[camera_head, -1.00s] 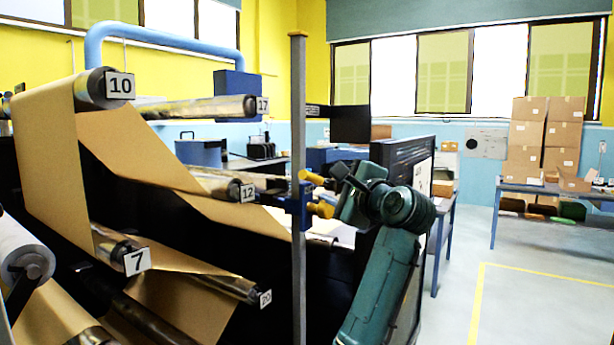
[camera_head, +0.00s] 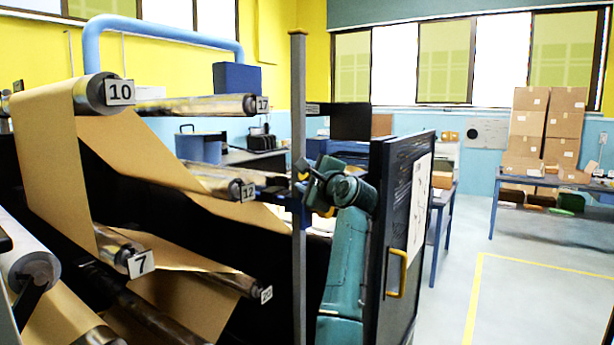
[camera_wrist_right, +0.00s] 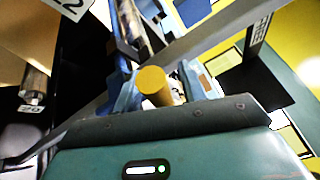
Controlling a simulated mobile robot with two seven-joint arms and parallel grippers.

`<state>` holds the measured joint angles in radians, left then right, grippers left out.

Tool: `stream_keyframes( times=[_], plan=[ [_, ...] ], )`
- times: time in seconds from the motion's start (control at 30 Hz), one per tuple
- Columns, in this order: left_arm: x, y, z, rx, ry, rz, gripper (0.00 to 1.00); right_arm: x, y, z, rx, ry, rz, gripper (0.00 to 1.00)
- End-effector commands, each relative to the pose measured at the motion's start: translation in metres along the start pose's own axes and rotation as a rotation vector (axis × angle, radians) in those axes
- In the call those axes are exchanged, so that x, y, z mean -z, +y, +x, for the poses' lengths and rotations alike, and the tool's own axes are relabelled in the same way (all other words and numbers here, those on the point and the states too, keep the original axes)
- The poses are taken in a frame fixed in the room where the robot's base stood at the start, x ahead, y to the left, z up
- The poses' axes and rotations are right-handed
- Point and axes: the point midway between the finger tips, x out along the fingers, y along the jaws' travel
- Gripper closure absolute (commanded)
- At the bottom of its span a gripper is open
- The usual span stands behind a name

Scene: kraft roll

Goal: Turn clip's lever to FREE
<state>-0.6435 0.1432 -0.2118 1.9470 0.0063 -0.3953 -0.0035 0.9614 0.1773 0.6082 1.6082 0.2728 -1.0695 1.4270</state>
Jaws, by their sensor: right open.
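The blue clip (camera_head: 287,197) sits on an upright grey post (camera_head: 298,120) beside the roller frame. Yellow knob-like parts (camera_head: 328,212) show at the clip, partly covered by my right gripper. My right gripper (camera_head: 308,182) is open and close against the clip's right side. In the right wrist view, a round yellow knob end (camera_wrist_right: 153,80) faces the camera, with blue pieces on both sides of it. I cannot tell whether the fingers touch it. My left gripper is out of view.
Brown kraft paper (camera_head: 45,150) runs over numbered rollers (camera_head: 205,106) left of the post. A dark panel with a yellow handle (camera_head: 397,275) stands close right of my right arm. Cartons (camera_head: 540,130) are on a table at the back right. The floor at right is clear.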

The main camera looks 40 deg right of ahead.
Motion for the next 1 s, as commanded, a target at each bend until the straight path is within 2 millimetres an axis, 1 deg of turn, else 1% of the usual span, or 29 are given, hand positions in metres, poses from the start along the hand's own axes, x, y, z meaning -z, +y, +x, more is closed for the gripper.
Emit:
stream_keyframes(
  times=[0.07,0.57,1.0],
  plan=[
    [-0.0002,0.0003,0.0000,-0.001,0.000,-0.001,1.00,0.0000,-0.0003,-0.0002,0.001,0.000,0.000,0.59],
    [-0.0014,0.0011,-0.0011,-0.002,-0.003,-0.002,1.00,0.0001,-0.0003,-0.0005,0.000,0.000,0.000,1.00],
    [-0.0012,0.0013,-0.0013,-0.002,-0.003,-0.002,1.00,0.0016,-0.0018,0.0000,-0.002,0.002,0.006,1.00]
  ],
)
